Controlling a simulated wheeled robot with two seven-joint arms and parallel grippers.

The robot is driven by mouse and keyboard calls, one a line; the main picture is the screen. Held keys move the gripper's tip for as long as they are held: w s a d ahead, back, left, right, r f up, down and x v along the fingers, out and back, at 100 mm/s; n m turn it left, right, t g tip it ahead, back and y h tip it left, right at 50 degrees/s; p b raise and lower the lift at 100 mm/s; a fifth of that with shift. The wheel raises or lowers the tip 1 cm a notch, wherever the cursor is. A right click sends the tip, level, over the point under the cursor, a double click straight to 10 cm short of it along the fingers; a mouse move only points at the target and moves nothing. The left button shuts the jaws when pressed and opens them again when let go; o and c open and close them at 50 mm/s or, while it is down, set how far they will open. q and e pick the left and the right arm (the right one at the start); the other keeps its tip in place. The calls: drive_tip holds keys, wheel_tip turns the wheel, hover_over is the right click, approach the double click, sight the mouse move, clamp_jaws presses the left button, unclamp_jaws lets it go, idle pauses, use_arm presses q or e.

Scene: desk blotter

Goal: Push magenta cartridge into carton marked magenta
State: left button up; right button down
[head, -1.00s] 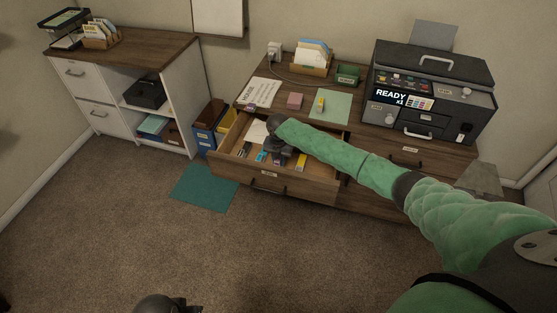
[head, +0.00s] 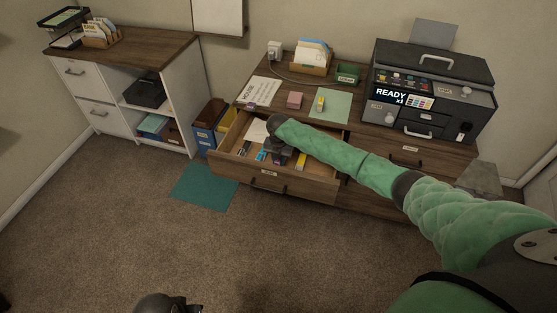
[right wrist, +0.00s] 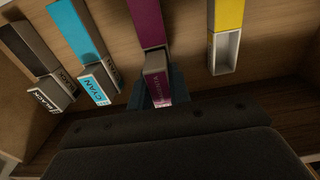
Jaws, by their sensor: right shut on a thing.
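The magenta carton (right wrist: 147,22) lies in the open drawer, its mouth facing my right gripper. The magenta cartridge (right wrist: 157,88) lines up with that mouth, its labelled end toward me; how deep it sits inside is hard to tell. My right gripper (right wrist: 159,94) is shut on the cartridge's near end, one finger on each side. In the head view my right gripper (head: 280,149) is low over the drawer and hides most of the magenta pair. My left gripper (head: 180,304) shows only partly at the bottom edge, far from the drawer; its jaws are unclear.
Left of the magenta carton lie the cyan carton (right wrist: 72,25) and the black carton (right wrist: 25,45), each with a cartridge at its mouth. The yellow carton (right wrist: 228,15) at right is open and empty. The drawer front (head: 268,181) stands nearest me. A yellow cartridge (head: 320,104) lies on the desk mat.

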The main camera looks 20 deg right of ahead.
use_arm(q)
drive_tip(key=shift+f, duration=0.2)
drive_tip(key=shift+r, duration=0.2)
drive_tip(key=shift+r+p, duration=0.35)
drive_tip(key=shift+r+p, duration=0.35)
idle(3.1)
drive_tip(key=shift+r+p, duration=0.3)
drive_tip(key=shift+r+p, duration=0.3)
idle(2.7)
drive_tip(key=shift+r, duration=0.15)
idle(0.3)
